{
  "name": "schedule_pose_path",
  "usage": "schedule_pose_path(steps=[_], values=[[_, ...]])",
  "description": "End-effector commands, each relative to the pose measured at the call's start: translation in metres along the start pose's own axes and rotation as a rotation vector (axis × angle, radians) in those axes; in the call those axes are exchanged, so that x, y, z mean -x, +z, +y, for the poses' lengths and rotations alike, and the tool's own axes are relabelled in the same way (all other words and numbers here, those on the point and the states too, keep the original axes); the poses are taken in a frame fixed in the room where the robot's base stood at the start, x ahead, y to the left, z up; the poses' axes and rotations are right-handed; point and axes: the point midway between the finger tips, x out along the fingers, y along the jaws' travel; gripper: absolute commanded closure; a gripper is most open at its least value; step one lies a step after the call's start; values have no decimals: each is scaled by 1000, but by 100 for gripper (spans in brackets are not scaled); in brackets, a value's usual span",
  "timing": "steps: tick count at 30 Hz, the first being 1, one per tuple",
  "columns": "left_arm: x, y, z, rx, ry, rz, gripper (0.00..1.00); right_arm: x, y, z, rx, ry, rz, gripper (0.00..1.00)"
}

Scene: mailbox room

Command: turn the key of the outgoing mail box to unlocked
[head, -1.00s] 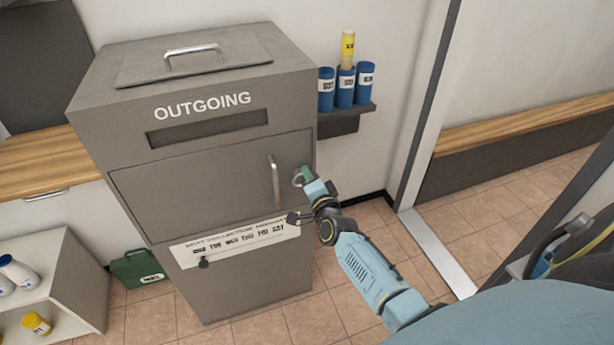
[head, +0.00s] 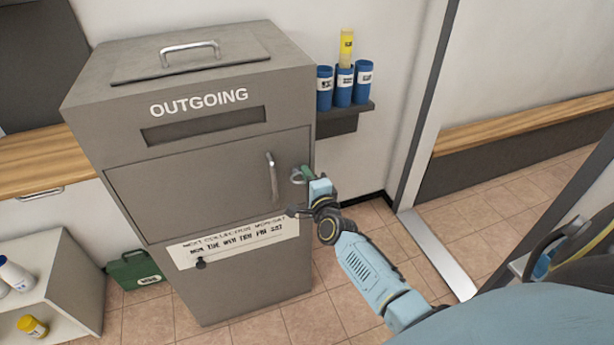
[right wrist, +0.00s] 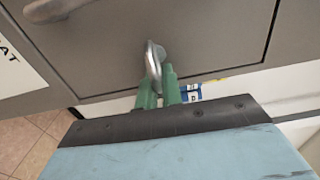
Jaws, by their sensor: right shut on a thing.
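The grey outgoing mail box (head: 235,275) stands at the centre left in the head view, with its door (head: 200,185) closed. A silver key (right wrist: 154,58) sticks out of the door near its edge in the right wrist view. My right gripper (head: 303,174) is at the door's right side, beside the handle (head: 271,178). Its green fingers (right wrist: 159,92) are shut on the key's bow, which looks tilted in the wrist view. The fingers partly cover the key, and the keyhole is hard to make out. My left gripper is not in view.
A dark wall shelf (head: 345,117) with blue containers (head: 344,88) and a yellow one (head: 347,46) is right of the box. A white shelf unit (head: 62,290) and a green case (head: 135,272) stand at left. Tiled floor (head: 400,245) is clear at right.

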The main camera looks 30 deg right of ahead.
Motion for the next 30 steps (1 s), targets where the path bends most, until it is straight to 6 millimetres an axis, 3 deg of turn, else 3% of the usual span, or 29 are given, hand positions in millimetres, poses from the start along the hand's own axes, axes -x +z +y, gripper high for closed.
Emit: schedule_pose_path(steps=[5,6,10,22,26,30], values=[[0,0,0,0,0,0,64,0,1,1,-3,2,-1,100],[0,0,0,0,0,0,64,0,1,1,-3,2,-1,87],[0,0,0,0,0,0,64,0,0,1,-1,2,-1,71],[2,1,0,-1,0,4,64,7,0,0,0,2,0,71],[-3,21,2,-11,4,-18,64,26,0,0,0,4,-1,71],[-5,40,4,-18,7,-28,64,56,0,0,1,5,0,71]])
